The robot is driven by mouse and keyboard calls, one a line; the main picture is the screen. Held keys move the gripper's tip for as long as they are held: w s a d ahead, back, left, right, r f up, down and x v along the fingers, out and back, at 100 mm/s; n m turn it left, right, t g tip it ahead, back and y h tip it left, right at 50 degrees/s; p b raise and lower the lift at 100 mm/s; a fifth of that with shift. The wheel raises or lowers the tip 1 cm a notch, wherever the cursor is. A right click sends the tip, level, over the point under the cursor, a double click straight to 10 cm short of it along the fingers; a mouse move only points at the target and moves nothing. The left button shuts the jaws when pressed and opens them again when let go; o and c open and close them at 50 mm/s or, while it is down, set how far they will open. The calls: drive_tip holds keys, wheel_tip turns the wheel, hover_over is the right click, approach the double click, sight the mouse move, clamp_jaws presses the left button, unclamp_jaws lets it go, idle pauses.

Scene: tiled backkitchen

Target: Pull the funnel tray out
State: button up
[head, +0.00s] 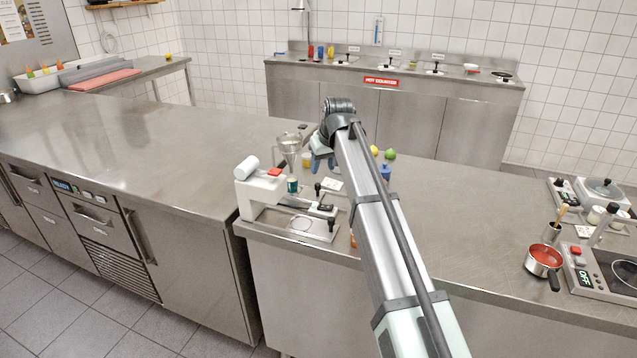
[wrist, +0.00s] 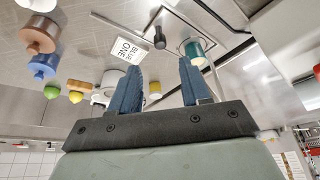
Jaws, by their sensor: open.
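A metal funnel (head: 289,147) stands upright behind a white machine (head: 248,196) on the counter, left of my gripper in the head view. I cannot tell whether the funnel sits in a tray. The machine has a red top button, a teal cylinder (head: 292,185) and a flat metal part with a black handle (head: 324,207). My gripper (head: 321,165) is open, with blue fingers, above the counter right of the funnel. In the wrist view the gripper (wrist: 160,75) has nothing between its fingers. The teal cylinder (wrist: 196,48) and a black knob (wrist: 159,38) show beyond the fingertips.
A "BLUE ONE" card (wrist: 129,50) lies near the machine. Small coloured items, including a green one (head: 390,154) and a blue one (head: 385,172), stand right of my gripper. A red-filled pan (head: 544,260) is at the right. The counter at the left is clear.

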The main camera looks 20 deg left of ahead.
sight(318, 184)
drive_tip(key=x, duration=0.9)
clamp_jaws()
idle(0.4)
